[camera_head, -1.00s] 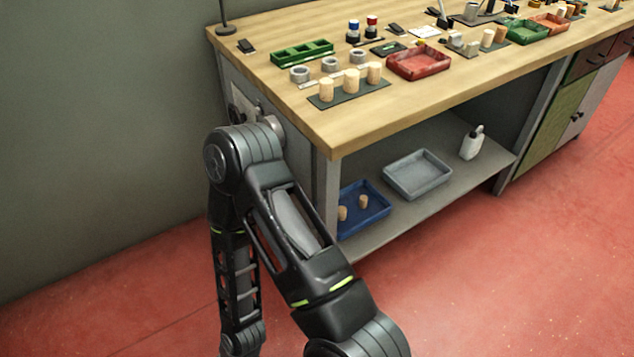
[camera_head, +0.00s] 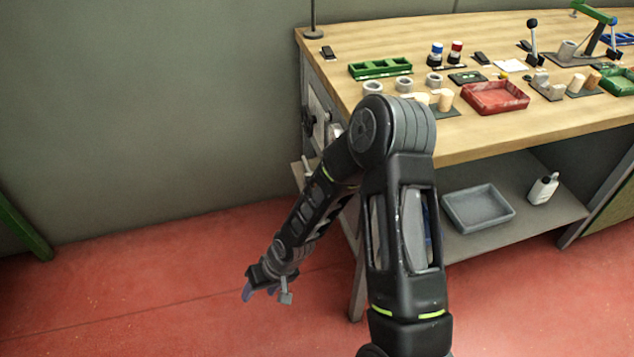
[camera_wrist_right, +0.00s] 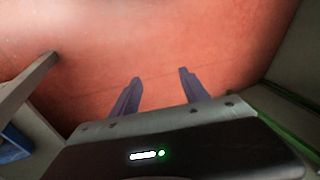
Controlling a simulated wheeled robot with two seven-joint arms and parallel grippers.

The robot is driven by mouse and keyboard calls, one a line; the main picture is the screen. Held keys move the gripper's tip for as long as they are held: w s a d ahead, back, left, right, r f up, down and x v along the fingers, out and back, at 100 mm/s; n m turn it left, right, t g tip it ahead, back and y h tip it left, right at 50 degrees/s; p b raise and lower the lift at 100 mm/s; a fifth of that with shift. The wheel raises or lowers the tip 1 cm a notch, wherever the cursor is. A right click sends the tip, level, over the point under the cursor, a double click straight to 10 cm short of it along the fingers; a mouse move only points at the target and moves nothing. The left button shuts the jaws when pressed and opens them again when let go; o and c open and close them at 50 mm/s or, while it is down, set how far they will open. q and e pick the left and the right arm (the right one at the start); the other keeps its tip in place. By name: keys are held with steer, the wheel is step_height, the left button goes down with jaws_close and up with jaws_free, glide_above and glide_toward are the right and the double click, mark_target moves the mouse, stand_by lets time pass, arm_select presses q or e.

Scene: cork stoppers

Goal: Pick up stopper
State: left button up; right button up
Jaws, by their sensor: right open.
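Pale cork stoppers (camera_head: 445,100) stand on a dark mat (camera_head: 447,112) near the left front of the workbench top, partly hidden by my right arm's elbow. My right gripper (camera_head: 264,294) is low over the red floor, left of the bench and well away from these stoppers. In the right wrist view its two fingers (camera_wrist_right: 160,76) are apart with nothing between them. Only a bit of blue tray (camera_wrist_right: 14,146) shows at the lower left there; no stoppers can be seen in it. My left gripper is not in view.
The workbench (camera_head: 480,145) carries a green tray (camera_head: 380,68), a red tray (camera_head: 495,98) and small parts. A grey tray (camera_head: 478,209) and a white bottle (camera_head: 543,189) stand on its lower shelf. The floor left of the bench is clear.

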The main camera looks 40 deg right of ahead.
steer(key=w+d+r+m+h+p, duration=0.1)
steer(key=w+d+r, duration=0.3)
steer(key=d+r, duration=0.6)
steer(key=w+d+r+t+h+p, duration=0.1)
steer(key=w+d+r+h, duration=0.3)
steer(key=d+r, duration=0.6)
steer(key=w+d, duration=0.1)
steer(key=d, duration=0.4)
steer(key=shift+m+t, duration=0.3)
steer(key=shift+m, duration=0.1)
steer(key=shift+x, duration=1.2)
steer(key=shift+w+f, duration=0.1)
steer(key=shift+x, duration=2.65)
steer(key=shift+d, duration=0.1)
